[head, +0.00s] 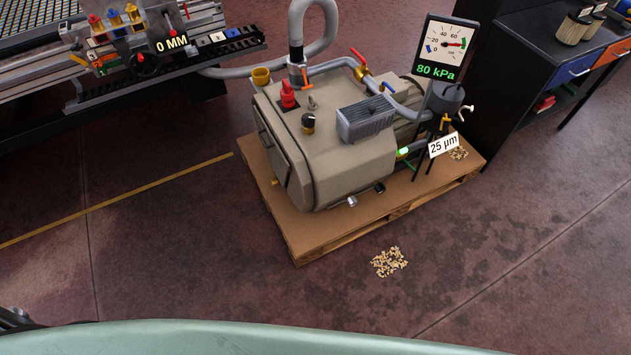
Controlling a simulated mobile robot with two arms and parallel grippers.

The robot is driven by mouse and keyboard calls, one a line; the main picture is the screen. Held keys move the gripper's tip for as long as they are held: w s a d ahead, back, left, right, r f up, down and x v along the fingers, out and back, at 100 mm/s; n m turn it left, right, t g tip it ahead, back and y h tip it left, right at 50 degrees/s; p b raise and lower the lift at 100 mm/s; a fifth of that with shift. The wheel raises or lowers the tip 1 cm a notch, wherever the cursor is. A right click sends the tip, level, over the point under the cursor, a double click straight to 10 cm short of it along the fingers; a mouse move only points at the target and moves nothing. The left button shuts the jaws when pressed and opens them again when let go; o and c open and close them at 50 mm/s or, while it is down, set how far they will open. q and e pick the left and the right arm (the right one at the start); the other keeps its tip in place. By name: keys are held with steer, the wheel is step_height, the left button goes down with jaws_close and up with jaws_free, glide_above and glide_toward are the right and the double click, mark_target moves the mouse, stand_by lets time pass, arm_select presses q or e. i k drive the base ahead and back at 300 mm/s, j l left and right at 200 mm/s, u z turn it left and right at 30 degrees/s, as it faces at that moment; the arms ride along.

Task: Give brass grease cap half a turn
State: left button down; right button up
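A brass-coloured cylindrical cap (261,76) stands upright at the back left of the beige vacuum pump (340,145). It looks like the grease cap, but it is small here and I cannot read any mark on it. The pump sits on a brown pallet (310,240) on the floor. Neither gripper shows clearly. A dark part at the lower left edge may belong to my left arm, but no fingertips can be made out. Nothing of mine touches the cap or the pump.
A grey hose (318,45) rises beside the cap. A red knob (288,95), red-handled valve (360,62) and gauge (445,45) reading 80 kPa are nearby. Pellets (389,262) lie on the floor. A grid table (110,75) stands left, a dark cabinet (520,70) right.

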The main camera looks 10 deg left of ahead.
mark_target(275, 181)
steer(key=j+z, duration=0.1)
steer(key=z, duration=2.55)
steer(key=k+j+z, duration=0.1)
steer(key=k+j, duration=0.25)
steer(key=j, duration=0.25)
steer(key=k+j+z, duration=0.1)
steer(key=k+j, duration=0.25)
steer(key=j, duration=0.25)
steer(key=k+j+z, duration=0.1)
steer(key=k+j, duration=0.25)
steer(key=j, duration=0.25)
steer(key=k+j+z, duration=0.15)
steer(key=k+j, duration=0.25)
steer(key=j, duration=0.15)
steer(key=k+j, duration=0.45)
steer(key=j, duration=0.15)
steer(key=k+j, duration=0.95)
steer(key=j, duration=0.2)
